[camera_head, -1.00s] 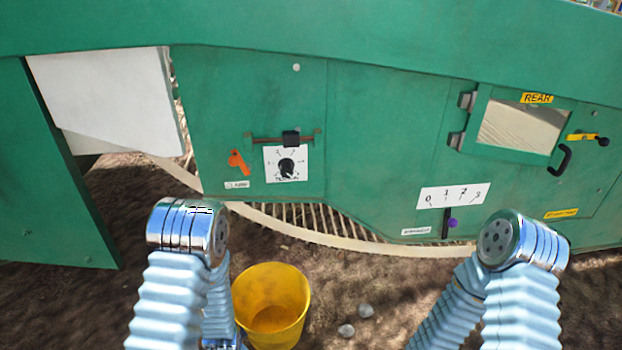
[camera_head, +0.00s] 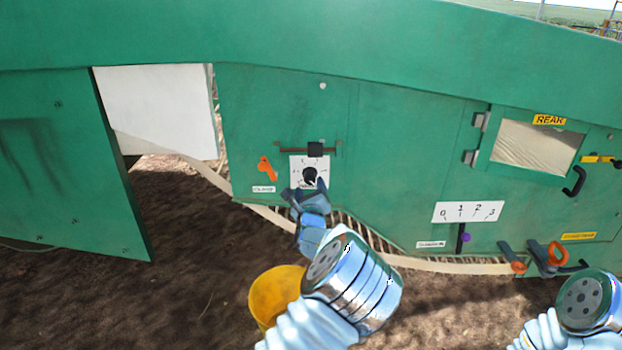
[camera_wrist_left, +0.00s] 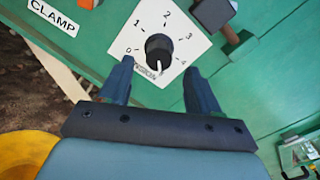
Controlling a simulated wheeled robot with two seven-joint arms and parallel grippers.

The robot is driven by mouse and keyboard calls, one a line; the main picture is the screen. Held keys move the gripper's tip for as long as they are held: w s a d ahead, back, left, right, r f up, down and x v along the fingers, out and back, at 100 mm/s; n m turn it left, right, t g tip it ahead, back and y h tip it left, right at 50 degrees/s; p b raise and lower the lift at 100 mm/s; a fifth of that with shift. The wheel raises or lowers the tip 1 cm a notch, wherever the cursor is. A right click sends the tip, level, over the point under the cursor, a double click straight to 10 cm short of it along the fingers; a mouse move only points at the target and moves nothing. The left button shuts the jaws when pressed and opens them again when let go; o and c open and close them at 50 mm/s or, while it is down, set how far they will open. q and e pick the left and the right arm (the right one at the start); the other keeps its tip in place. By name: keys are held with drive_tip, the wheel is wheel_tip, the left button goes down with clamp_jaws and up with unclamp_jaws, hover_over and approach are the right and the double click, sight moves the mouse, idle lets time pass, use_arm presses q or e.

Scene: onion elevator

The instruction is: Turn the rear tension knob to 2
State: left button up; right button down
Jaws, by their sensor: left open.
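The black tension knob (camera_head: 310,175) sits on a white dial plate on the green machine. In the left wrist view the knob (camera_wrist_left: 160,48) is ringed by the numbers 0 to 4, with 2 at the top. A white mark shows at its lower edge, between 0 and 4. My left gripper (camera_head: 310,194) is just below the knob in the head view. In the left wrist view its fingers (camera_wrist_left: 159,82) are open, apart and empty, on either side of the knob's lower side. My right gripper (camera_head: 540,259) is low at the right, partly unclear beside orange parts.
An orange lever (camera_head: 267,168) is left of the dial, and a black slider (camera_head: 315,149) is just above it. A purple-tipped lever (camera_head: 465,238) stands under a 0 to 3 scale (camera_head: 468,211). A yellow bucket (camera_head: 272,294) is on the ground below. A REAR-labelled window (camera_head: 540,148) is right.

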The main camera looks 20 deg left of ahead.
sight(310, 180)
use_arm(q)
drive_tip(key=x, duration=0.6)
drive_tip(key=shift+f, duration=0.1)
